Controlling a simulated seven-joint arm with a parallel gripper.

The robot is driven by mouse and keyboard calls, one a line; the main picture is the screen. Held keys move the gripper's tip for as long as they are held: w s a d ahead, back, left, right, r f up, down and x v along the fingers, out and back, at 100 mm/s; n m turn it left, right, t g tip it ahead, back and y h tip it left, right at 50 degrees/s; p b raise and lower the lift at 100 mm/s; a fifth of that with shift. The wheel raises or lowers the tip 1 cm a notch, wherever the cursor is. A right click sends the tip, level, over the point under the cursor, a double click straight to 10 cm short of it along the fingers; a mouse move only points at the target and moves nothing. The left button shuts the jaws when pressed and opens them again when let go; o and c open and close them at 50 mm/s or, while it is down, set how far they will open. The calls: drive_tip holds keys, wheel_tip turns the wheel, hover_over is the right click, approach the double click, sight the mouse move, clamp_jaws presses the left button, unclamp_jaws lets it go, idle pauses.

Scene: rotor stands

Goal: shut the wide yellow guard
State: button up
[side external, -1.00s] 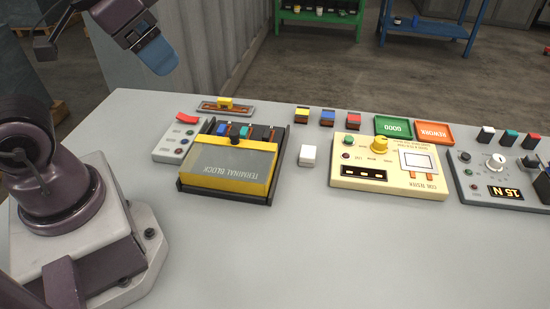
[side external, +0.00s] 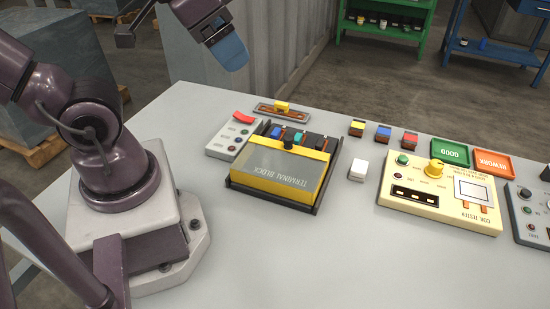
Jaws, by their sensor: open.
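The wide yellow guard (side external: 283,173) is on the dark-framed terminal block unit (side external: 232,183) in the middle of the table. It has yellow edges and a grey panel lettered "TERMINAL BLOCK", with a dark knob (side external: 288,143) at its far edge. It lies over the near part of the unit. Several coloured terminals (side external: 298,138) show uncovered along the far side. My gripper (side external: 232,54), with blue fingertips, is high above and beyond the unit, at the upper left, touching nothing. It is open and empty; the gap between its fingers is hard to see.
A grey panel (side external: 232,138) with a red switch stands close left of the unit. A slider strip (side external: 290,111) lies behind it. A white block (side external: 358,169) and a cream coil tester (side external: 440,200) are to the right. The near table is clear.

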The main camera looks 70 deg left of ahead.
drive_tip(key=shift+d+f, duration=0.1)
drive_tip(key=shift+d, duration=0.05)
drive_tip(key=c, duration=0.3)
drive_tip(key=f+g, duration=0.1)
drive_tip(key=d+f+m+g, duration=0.1)
drive_tip(key=f, duration=0.1)
drive_tip(key=w+f+m+g, duration=0.1)
drive_tip(key=f, duration=0.1)
drive_tip(key=shift+d+f+y, duration=0.15)
drive_tip(key=shift+d+y, duration=0.15)
drive_tip(key=shift+d, duration=0.1)
clamp_jaws()
drive_tip(key=m+t+y, duration=0.2)
drive_tip(key=m+y, duration=0.6)
drive_tip(key=m, duration=1.4)
approach(289, 146)
drive_tip(key=f, duration=0.2)
drive_tip(key=a+f, duration=0.1)
drive_tip(key=f, duration=0.1)
drive_tip(key=shift+f, duration=0.1)
drive_tip(key=w+a, duration=0.1)
drive_tip(key=a, duration=0.1)
drive_tip(key=shift+w+a, duration=0.35)
drive_tip(key=shift+a, duration=0.05)
drive_tip(key=shift+w+a, duration=0.2)
drive_tip(key=shift+a, duration=0.15)
